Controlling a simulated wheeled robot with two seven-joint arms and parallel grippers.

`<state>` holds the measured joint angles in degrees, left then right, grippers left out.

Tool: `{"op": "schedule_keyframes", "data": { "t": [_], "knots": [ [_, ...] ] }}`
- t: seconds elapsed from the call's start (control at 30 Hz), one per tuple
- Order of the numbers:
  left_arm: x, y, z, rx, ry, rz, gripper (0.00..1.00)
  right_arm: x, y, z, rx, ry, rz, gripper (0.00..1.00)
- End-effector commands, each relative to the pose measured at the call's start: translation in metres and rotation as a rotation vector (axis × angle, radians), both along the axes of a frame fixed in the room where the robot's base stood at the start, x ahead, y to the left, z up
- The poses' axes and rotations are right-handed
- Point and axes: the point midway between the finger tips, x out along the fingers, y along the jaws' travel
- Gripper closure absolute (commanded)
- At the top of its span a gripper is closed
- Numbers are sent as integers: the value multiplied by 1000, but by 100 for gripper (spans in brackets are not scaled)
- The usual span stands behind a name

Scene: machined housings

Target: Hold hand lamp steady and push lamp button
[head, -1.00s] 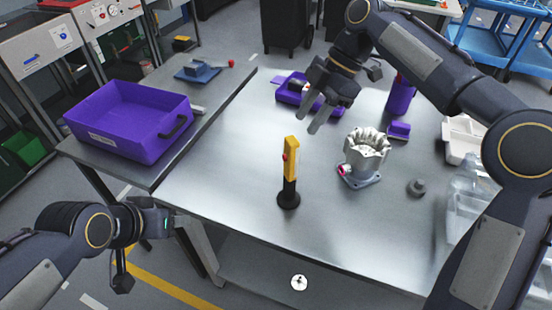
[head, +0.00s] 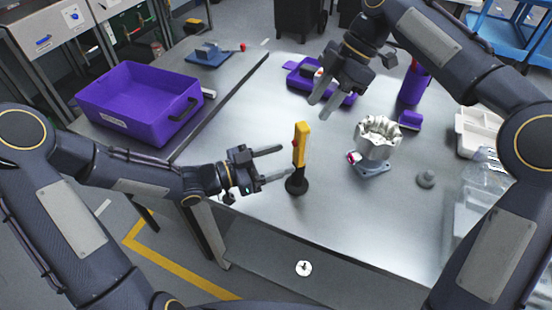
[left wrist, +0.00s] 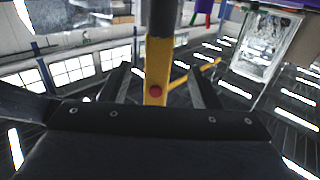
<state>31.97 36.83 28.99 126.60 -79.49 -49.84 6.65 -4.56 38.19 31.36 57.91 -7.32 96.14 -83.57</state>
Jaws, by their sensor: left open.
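The hand lamp (head: 301,147) stands upright on the metal table, with a yellow body and a black round base. Its red button (head: 295,143) is on the side toward the left; it also shows in the left wrist view (left wrist: 156,91). My left gripper (head: 280,163) is open, just left of the lamp, its fingers pointing at it. In the left wrist view the lamp (left wrist: 158,65) appears between the two open fingers, apart from both. My right gripper (head: 322,97) is above the table, behind and right of the lamp, its two fingers apart and empty.
A purple bin (head: 135,125) is on the left table. Purple trays (head: 345,97) lie behind. The table front is clear.

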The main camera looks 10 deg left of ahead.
Motion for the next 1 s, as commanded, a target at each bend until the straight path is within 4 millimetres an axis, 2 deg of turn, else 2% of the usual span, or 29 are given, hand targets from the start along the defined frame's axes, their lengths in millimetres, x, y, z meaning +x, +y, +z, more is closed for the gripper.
{"op": "schedule_keyframes", "data": {
  "t": [0.5, 0.7, 0.93, 1.0],
  "knots": [
    [29, -60, 1, -16, -6, -11, 44, 0, 0, 0, 0, 0, 0, 64],
    [34, -69, 1, -13, -5, -9, 44, 0, 0, 0, 0, 0, 0, 64],
    [35, -69, 1, -13, -5, -9, 44, 0, 0, 0, 0, 0, 0, 64],
    [35, -69, 1, -13, -5, -9, 52, 0, 0, 0, 0, 0, 0, 64]
  ]
}}
